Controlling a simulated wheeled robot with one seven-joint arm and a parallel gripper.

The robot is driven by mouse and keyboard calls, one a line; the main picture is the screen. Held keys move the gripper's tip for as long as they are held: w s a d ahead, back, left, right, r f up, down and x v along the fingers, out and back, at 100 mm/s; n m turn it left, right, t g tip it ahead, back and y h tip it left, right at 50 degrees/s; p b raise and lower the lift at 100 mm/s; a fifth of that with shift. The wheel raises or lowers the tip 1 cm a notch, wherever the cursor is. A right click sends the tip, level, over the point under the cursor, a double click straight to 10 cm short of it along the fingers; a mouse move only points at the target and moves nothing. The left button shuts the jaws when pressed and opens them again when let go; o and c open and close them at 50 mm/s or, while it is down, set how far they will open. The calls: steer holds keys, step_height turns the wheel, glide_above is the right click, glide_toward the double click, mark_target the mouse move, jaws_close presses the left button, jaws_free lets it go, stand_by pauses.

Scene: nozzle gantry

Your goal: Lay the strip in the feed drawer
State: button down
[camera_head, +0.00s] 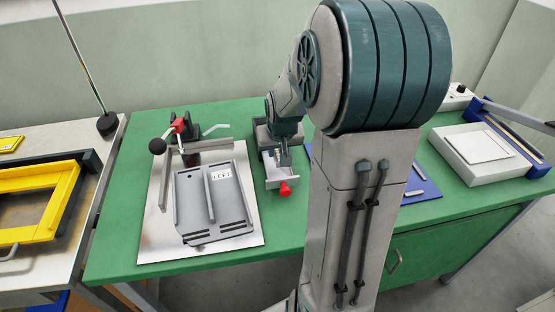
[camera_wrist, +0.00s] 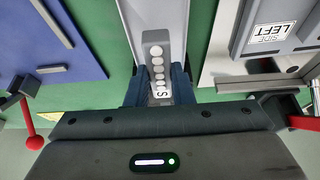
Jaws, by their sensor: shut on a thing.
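My gripper (camera_wrist: 160,85) is shut on a grey strip (camera_wrist: 153,38) with a row of white dots of different sizes and an S label near the jaws. In the wrist view the strip lies in line with a pale grey channel, the feed drawer (camera_wrist: 133,12), and sits over it. I cannot tell whether it touches the drawer floor. In the head view my gripper (camera_head: 284,152) points down at the back part of the open drawer (camera_head: 272,180), which has a red knob (camera_head: 286,189) at its front. The strip is hard to make out there.
Left of the drawer a pale plate (camera_head: 155,240) carries a grey fixture (camera_head: 225,215) and a red-handled clamp (camera_head: 180,125). A blue mat (camera_head: 428,187) with small bars lies to the right, partly hidden by my arm. A white device (camera_head: 485,155) stands far right.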

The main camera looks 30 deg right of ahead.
mark_target(278, 158)
steer(key=shift+f, duration=1.9)
steer(key=shift+f+b, duration=0.25)
steer(key=shift+b, duration=0.05)
steer(key=c, duration=1.5)
jaws_free()
steer(key=shift+r, duration=0.1)
steer(key=shift+c, duration=0.2)
steer(key=shift+s+r+p, duration=0.1)
steer(key=shift+r+p, duration=0.2)
steer(key=shift+r, duration=0.2)
steer(key=v, duration=1.1)
steer(key=s+a+r+n+g+y, duration=0.1)
steer(key=s+a+n, duration=0.2)
steer(key=s+a, duration=0.9)
steer(key=s+p, duration=0.1)
steer(key=s, duration=0.1)
steer(key=shift+s+a+r, duration=0.25)
steer(key=shift+s+a, duration=0.1)
steer(key=shift+a, duration=0.05)
